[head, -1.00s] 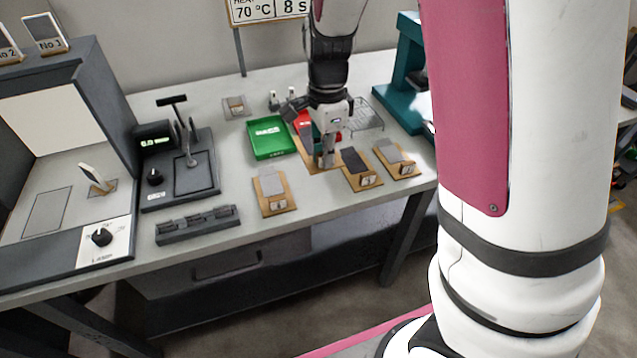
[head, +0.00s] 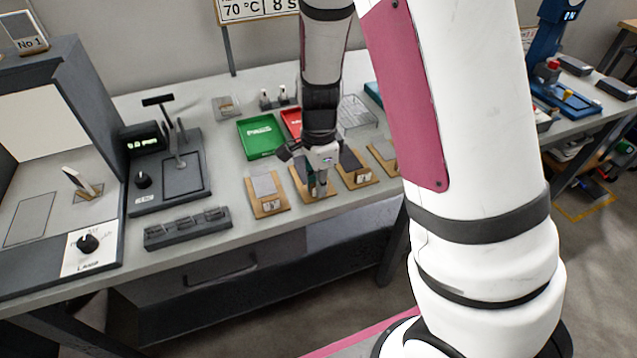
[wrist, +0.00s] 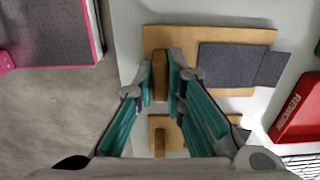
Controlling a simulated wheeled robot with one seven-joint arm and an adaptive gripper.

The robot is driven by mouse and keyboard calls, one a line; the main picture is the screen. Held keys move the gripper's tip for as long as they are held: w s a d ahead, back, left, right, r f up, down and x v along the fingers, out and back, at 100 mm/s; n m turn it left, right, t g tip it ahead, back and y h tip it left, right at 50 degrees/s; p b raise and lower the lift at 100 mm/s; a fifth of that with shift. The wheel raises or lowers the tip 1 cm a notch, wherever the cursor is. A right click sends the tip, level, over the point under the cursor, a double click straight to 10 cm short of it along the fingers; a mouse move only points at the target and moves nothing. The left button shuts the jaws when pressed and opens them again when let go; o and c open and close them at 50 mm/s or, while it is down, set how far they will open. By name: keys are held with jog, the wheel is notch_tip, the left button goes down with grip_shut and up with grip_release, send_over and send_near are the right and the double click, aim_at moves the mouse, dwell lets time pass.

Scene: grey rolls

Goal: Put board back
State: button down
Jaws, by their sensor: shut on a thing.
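A wooden board (wrist: 210,38) with a dark grey sheet (wrist: 235,64) lies below my gripper in the wrist view. My gripper (wrist: 160,78) is shut on the small wooden block at the board's end, with a teal finger on either side. In the head view my gripper (head: 319,190) is at this board (head: 329,187), which lines up in the row between a board with a light grey sheet (head: 268,205) and another dark-sheeted board (head: 362,181). I cannot tell whether the held board touches the table.
A green tray (head: 261,137) and a red tray (head: 291,121) stand behind the row, with a wire rack (head: 357,112) further right. A dark slotted holder (head: 187,229) and a press-like device (head: 182,178) are on the left. The table's front edge is close to the boards.

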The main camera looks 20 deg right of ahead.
jog(key=c, duration=1.7)
grip_release()
jog(key=shift+o, duration=0.2)
notch_tip(320, 180, up, 12)
jog(key=p, duration=0.2)
jog(key=s+r+n+t+y, duration=0.1)
jog(key=s+r+n, duration=0.8)
jog(key=s+r, duration=0.25)
jog(key=s+r+n+t+h, duration=0.1)
jog(key=s+r+n+t, duration=0.1)
jog(key=s+n, duration=0.7)
jog(key=s, duration=0.4)
jog(key=shift+s+d, duration=0.15)
jog(key=shift+s, duration=0.25)
